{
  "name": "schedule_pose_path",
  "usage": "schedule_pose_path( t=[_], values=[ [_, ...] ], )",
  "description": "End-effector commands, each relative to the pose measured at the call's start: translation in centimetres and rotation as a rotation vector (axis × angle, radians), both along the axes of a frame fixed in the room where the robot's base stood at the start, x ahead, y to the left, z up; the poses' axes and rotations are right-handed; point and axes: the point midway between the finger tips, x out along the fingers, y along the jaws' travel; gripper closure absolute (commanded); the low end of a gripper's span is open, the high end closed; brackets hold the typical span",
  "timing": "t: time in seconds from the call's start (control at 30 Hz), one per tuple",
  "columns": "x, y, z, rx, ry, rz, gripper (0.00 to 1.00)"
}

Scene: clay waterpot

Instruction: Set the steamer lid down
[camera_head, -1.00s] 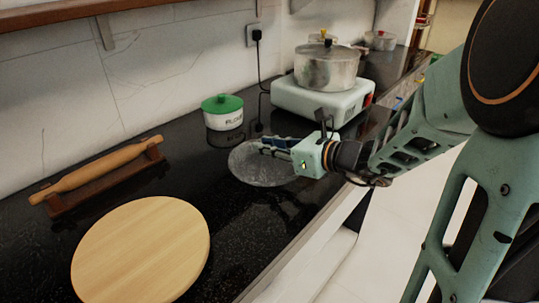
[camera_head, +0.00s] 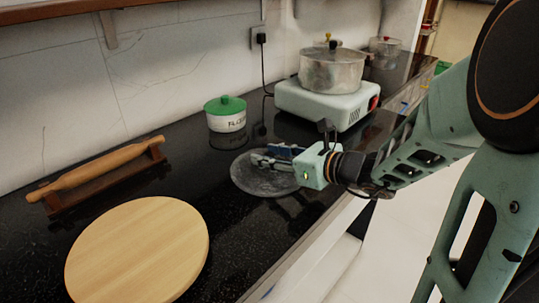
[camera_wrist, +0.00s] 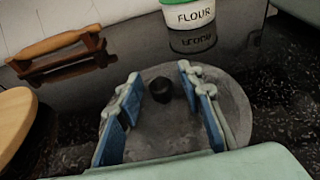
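The steamer lid (camera_head: 248,186) is a round grey disc lying flat on the dark counter, between the flour pot and the counter's front edge. In the wrist view the lid (camera_wrist: 176,138) shows a black knob (camera_wrist: 161,89) at its middle. My gripper (camera_head: 270,160) is low over the lid. In the wrist view my gripper (camera_wrist: 158,80) is open, its blue-padded fingers on either side of the knob, with a gap on both sides. The wrist housing hides the lid's near edge.
A flour pot (camera_head: 226,120) with a green lid stands behind the lid. A round wooden board (camera_head: 137,250) and a rolling pin on a stand (camera_head: 97,170) are at left. A stove (camera_head: 327,103) with a metal pot (camera_head: 331,72) is at right.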

Motion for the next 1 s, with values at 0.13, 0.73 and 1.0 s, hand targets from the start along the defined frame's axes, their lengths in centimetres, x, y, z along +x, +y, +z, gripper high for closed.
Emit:
schedule_pose_path(
  t=[0.13, 0.73, 1.0],
  values=[
    [0.0, 0.0, 0.6, 0.0, 0.0, -0.001, 0.66],
    [-7.4, -7.6, 3.8, -0.001, 0.0, -0.003, 0.66],
    [-8.1, -8.1, 3.9, 0.0, 0.0, 0.001, 0.66]
  ],
)
